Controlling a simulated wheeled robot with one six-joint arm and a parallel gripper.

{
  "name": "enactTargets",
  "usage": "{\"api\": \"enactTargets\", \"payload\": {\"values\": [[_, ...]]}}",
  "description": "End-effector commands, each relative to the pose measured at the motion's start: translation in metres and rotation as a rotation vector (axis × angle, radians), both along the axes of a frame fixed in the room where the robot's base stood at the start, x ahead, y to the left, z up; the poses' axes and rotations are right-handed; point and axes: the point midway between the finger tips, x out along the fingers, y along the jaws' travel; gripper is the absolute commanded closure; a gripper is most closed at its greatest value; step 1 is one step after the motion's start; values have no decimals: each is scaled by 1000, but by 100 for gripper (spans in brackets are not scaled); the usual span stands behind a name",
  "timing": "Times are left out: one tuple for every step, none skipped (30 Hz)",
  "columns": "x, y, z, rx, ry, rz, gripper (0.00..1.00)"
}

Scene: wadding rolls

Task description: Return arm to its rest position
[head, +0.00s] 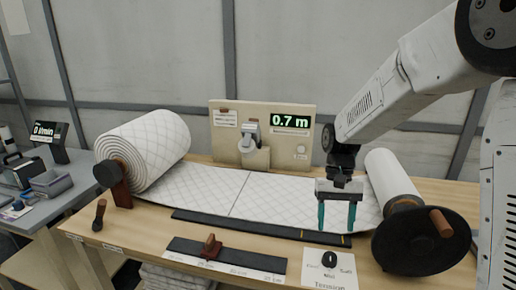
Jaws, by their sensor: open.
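My gripper (337,222) is open and empty, with its two teal fingers apart and pointing down. It hangs in front of the right part of the quilted wadding sheet (200,193), near the dark bar. Whether the fingertips touch anything cannot be told. My white arm (395,82) reaches in from the upper right. A large wadding roll (150,145) sits at the left of the bench.
A panel (262,120) with a "0.7 m" display (290,121) stands at the back. A dark bar (255,226), a slotted strip with a brown slider (211,246), a tension card (330,268) and a small handle (99,214) lie in front. A side table (60,205) holds devices.

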Motion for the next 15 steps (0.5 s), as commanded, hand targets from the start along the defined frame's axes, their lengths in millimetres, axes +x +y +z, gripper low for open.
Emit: {"api": "enactTargets", "payload": {"values": [[-9, -1, 15, 0, -27, 7, 43], [-16, -2, 24, -1, -42, 11, 43], [-25, -3, 35, -2, -64, 19, 43], [-33, -4, 44, -2, -81, 25, 43], [-42, -4, 53, -2, -98, 31, 43], [-53, -5, 63, -3, -122, 40, 43], [-62, -6, 71, -4, -139, 45, 43], [-71, -7, 77, -5, -156, 51, 43], [-83, -8, 86, -7, -179, 59, 43], [-92, -9, 91, -8, -196, 64, 43], [-101, -10, 97, -9, -213, 71, 43], [-113, -11, 103, -12, -235, 79, 43], [-123, -12, 107, -14, -252, 85, 43], [-132, -13, 111, -16, -269, 91, 43], [-144, -14, 115, -19, -291, 98, 43]]}}
